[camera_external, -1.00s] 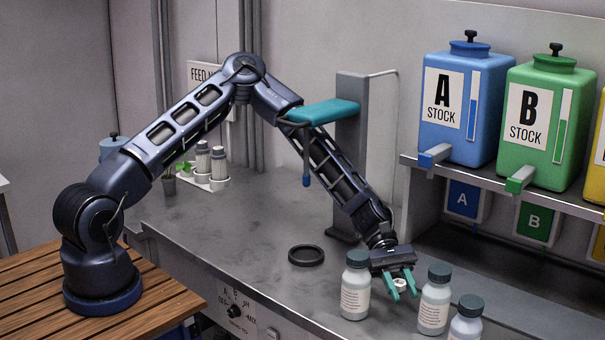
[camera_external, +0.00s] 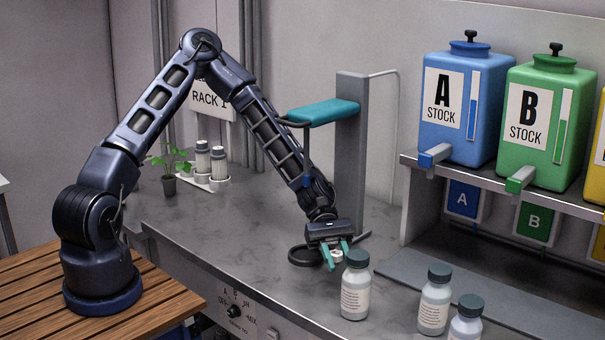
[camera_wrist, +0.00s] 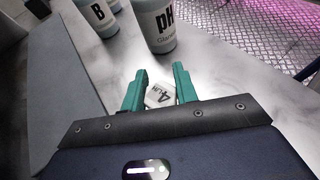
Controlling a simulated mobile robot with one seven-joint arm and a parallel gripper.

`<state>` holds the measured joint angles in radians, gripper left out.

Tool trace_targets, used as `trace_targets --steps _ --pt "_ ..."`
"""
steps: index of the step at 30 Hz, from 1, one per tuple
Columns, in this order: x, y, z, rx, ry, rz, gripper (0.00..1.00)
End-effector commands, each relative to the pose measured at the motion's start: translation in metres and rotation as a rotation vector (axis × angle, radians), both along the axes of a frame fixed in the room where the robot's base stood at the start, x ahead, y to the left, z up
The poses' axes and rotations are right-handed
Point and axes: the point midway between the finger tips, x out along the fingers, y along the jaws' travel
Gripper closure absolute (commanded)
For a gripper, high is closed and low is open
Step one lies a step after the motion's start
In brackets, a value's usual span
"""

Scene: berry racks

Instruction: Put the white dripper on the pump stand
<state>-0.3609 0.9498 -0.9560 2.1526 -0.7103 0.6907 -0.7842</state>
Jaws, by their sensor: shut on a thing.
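The white dripper (camera_external: 336,254) is small and sits between the teal fingers of my gripper (camera_external: 340,264), above the counter. In the wrist view the dripper (camera_wrist: 159,95) shows dark "4 L/H" lettering, and my gripper (camera_wrist: 160,76) is shut on it. A grey upright stand (camera_external: 351,135) with a teal top plate (camera_external: 323,113) rises behind my gripper; it looks like the pump stand.
Several capped bottles stand at the front right; the nearest bottle (camera_external: 355,290) is just right of my gripper. A blue A tank (camera_external: 457,110) and a green B tank (camera_external: 541,120) sit on a shelf. A plant (camera_external: 170,172) stands at left. The counter's left middle is clear.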

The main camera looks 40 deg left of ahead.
Motion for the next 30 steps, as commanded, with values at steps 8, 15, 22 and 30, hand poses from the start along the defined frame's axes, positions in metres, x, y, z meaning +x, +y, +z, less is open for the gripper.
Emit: trace_targets --steps 8,15,22,30 --pt "0.002 0.005 0.0 -0.001 -0.001 0.005 0.92" --pt "0.027 0.036 0.002 -0.002 -0.009 0.073 0.92" --pt "0.057 0.084 0.009 -0.005 -0.015 0.166 0.92" --pt "0.087 0.154 0.021 -0.006 -0.015 0.289 0.92"
